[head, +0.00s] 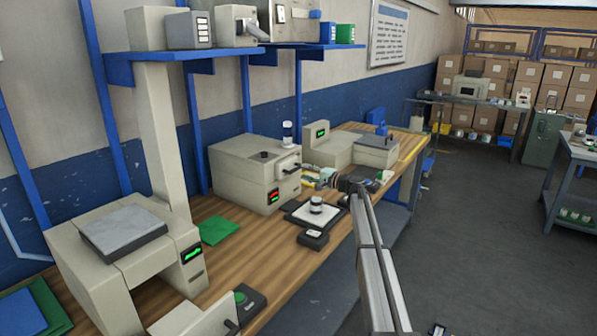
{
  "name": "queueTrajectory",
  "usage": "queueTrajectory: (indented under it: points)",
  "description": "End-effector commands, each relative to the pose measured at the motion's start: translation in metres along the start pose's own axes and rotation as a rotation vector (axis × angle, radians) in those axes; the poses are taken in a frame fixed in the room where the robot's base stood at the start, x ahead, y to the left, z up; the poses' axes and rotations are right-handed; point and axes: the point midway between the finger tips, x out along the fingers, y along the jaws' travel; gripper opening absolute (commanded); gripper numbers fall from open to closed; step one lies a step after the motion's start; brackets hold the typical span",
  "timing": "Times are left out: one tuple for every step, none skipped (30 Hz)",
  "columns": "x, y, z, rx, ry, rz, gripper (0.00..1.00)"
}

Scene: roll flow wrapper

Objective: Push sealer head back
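A beige box-shaped machine (245,185) with a red-lit display stands mid-bench. A small dark handle or lever (292,169) sticks out near the top of its right side. I cannot tell for sure which part is the sealer head. My arm reaches up from the lower right, and my gripper (312,180) is at its left end, close to that machine's right side and just below the lever. The gripper is too small here to show whether its fingers are open, or whether it touches the machine.
A white-and-dark jar (316,205) stands on a black-edged pad (301,217) in front of my gripper. A small black box (313,239) lies nearer. Another beige machine (350,150) with a green display stands behind. A scale-like machine (125,255) fills the near left.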

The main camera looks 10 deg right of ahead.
Motion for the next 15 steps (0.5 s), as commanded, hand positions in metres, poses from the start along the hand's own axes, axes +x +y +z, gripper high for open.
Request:
queueTrajectory:
  points:
    - [-0.013,0.000,0.001,0.000,0.003,0.000,0.40]
    - [-0.018,0.000,0.001,0.000,0.003,0.000,0.40]
    - [-0.025,0.000,0.001,0.000,0.002,-0.001,0.40]
    - [-0.030,0.000,0.001,0.000,0.002,-0.001,0.40]
    - [-0.034,0.000,0.001,0.000,0.001,-0.001,0.40]
    - [-0.040,-0.001,0.001,0.000,0.002,-0.001,0.40]
    - [-0.044,-0.001,0.001,0.000,0.002,-0.001,0.40]
    - [-0.047,-0.001,0.000,0.000,0.002,-0.001,0.40]
    - [-0.051,-0.001,0.000,0.000,0.002,-0.001,0.40]
    - [-0.053,-0.001,0.000,0.000,0.002,-0.001,0.40]
    - [-0.055,-0.001,0.000,0.000,0.001,-0.001,0.40]
    - [-0.057,-0.001,0.000,0.000,0.001,-0.001,0.40]
    - [-0.058,-0.001,0.000,0.000,0.000,-0.001,0.40]
    - [-0.058,-0.001,0.000,0.000,0.000,-0.001,0.40]
    - [-0.059,-0.001,0.000,0.000,0.000,-0.001,0.40]
